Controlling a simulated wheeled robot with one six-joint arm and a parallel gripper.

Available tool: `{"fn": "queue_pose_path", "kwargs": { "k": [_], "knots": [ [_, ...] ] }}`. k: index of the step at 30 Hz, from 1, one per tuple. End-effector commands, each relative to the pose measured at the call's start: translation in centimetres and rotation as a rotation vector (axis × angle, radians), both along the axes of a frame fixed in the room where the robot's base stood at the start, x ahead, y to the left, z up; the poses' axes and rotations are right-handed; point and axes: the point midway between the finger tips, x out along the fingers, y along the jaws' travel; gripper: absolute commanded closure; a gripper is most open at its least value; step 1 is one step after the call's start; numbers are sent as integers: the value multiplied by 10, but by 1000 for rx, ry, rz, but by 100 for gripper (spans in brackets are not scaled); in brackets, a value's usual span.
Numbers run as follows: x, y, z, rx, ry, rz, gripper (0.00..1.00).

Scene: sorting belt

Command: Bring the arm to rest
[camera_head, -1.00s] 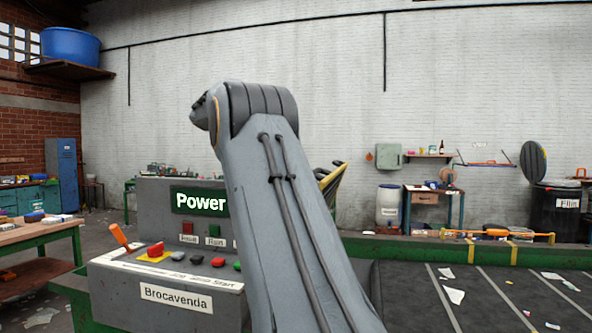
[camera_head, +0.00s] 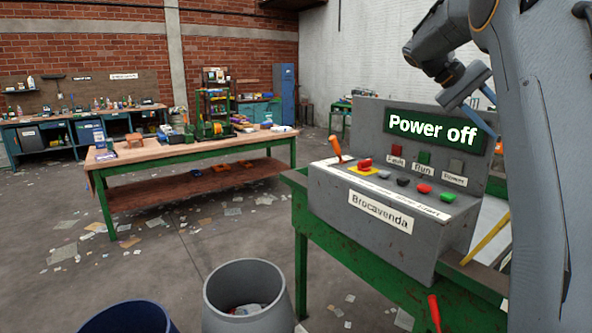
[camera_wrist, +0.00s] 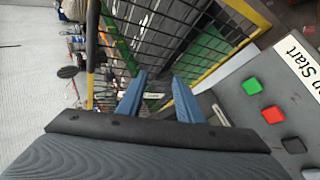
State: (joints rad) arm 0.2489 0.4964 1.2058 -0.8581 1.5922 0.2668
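My grey arm stands along the right edge of the head view, bent at the top. My gripper (camera_head: 478,104) hangs in front of the upper right of the control panel (camera_head: 345,208). In the wrist view my gripper (camera_wrist: 159,79) shows two blue fingers with a gap between them and nothing held. The wrist view also shows the panel's green button (camera_wrist: 252,86) and red button (camera_wrist: 273,115) to the right of the fingers, apart from them. The panel's display (camera_head: 432,129) reads "Power off".
A wire mesh guard with a yellow frame (camera_wrist: 232,58) lies beyond the fingers in the wrist view.

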Motion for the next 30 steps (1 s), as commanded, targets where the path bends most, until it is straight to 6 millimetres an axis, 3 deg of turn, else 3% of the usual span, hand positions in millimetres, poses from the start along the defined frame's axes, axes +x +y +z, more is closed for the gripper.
{"fn": "queue_pose_path", "kwargs": {
  "k": [3,8,14,18,24,30],
  "knots": [
    [-1,49,-64,151,12,153,68],
    [-21,122,-145,352,0,312,68],
    [-75,213,-230,573,-47,434,68],
    [-130,272,-280,706,-100,477,68],
    [-202,325,-326,817,-174,485,68],
    [-233,339,-342,848,-210,476,68]
  ]
}}
